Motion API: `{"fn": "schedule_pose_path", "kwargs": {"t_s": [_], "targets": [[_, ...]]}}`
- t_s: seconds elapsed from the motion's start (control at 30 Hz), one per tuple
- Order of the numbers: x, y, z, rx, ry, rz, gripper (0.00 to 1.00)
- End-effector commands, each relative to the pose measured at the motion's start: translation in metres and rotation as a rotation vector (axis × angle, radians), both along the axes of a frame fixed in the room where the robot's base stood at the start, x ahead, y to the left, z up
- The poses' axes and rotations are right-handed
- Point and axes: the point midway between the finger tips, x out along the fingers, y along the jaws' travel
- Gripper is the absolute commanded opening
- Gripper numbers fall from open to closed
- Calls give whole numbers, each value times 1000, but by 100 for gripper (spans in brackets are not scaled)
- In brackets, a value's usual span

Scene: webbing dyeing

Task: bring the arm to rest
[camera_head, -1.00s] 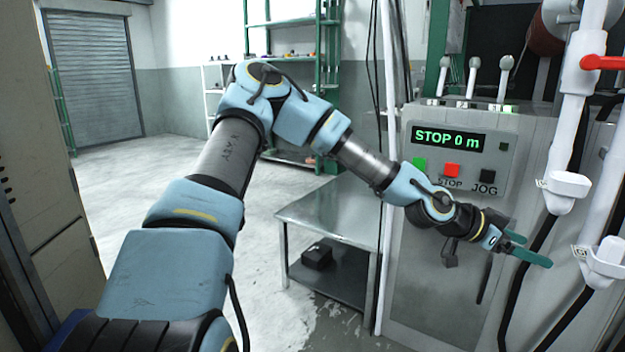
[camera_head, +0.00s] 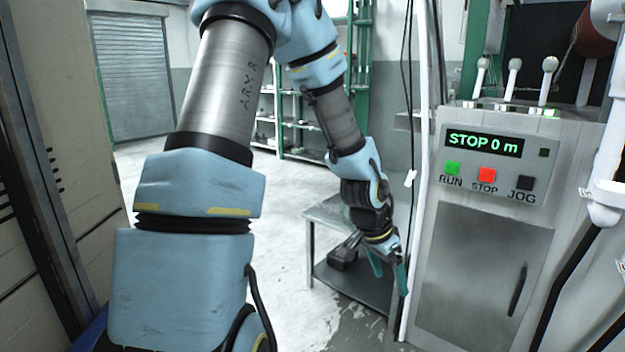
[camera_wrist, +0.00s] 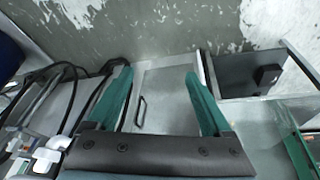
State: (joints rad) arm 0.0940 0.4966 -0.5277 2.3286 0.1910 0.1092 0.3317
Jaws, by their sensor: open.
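My gripper (camera_head: 388,270) hangs with its green fingers pointing down, in front of the metal side table and left of the machine cabinet in the head view. In the wrist view my gripper (camera_wrist: 155,100) shows its two green fingers spread apart with nothing between them. My arm is bent, rising from the lower left and coming down towards the table.
The machine's control panel (camera_head: 492,165) reads STOP 0 m, above a closed cabinet door (camera_head: 480,275). A metal side table (camera_head: 330,215) with a lower shelf stands close to my gripper. A dark box (camera_wrist: 268,75) lies on the shelf. White pipes stand at the right; open floor lies behind the arm.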

Motion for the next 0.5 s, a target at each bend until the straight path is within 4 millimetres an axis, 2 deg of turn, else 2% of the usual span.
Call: {"fn": "schedule_pose_path", "kwargs": {"t_s": [0.03, 0.1, 0.2, 0.3, 0.5], "targets": [[5, 36, 10, 52, 2, 102, 84], [6, 81, 21, 109, 19, 253, 84], [1, 133, 38, 156, 46, 450, 84], [-10, 171, 53, 176, 71, 616, 84], [-37, 224, 76, 172, 123, 894, 84]]}}
